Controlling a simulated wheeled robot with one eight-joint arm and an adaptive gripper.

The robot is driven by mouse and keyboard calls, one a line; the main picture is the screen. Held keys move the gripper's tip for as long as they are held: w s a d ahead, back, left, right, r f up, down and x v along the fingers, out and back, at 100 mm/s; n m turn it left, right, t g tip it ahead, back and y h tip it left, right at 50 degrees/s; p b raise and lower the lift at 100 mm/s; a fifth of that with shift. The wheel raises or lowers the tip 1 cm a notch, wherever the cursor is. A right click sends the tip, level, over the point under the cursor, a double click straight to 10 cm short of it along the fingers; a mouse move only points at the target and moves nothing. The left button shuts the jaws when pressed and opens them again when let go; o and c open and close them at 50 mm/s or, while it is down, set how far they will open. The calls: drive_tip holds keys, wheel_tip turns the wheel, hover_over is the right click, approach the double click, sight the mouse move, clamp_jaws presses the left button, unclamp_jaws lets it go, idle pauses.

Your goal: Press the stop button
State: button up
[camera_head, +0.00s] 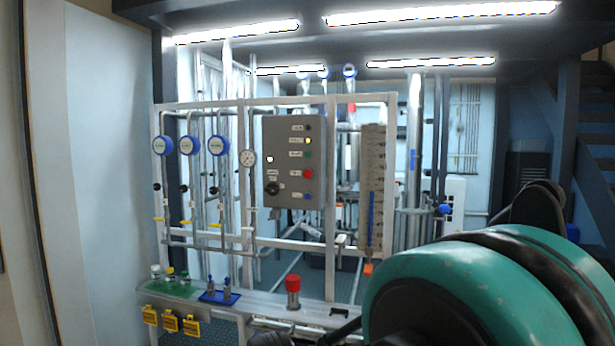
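A grey control box (284,133) hangs on the white pipe frame in the middle of the view. A column of small buttons or lamps runs down its right side. A larger red button (308,174) sits in the lower half of that column, below a green one (307,154) and above a blue one (307,196). Its label is too small to read, so I cannot confirm that it says stop. Nothing covers or touches the red button. My gripper cannot be made out; only a large teal joint of my arm fills the lower right.
A bench (256,304) runs below the box. On it stand a red-topped cylinder (293,284), a blue tray (219,297) and small bottles on a green mat (172,289). Blue round gauges (190,145) and pipes stand left of the box; a vertical scale (372,190) stands right.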

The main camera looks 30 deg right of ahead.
clamp_jaws()
idle(1.2)
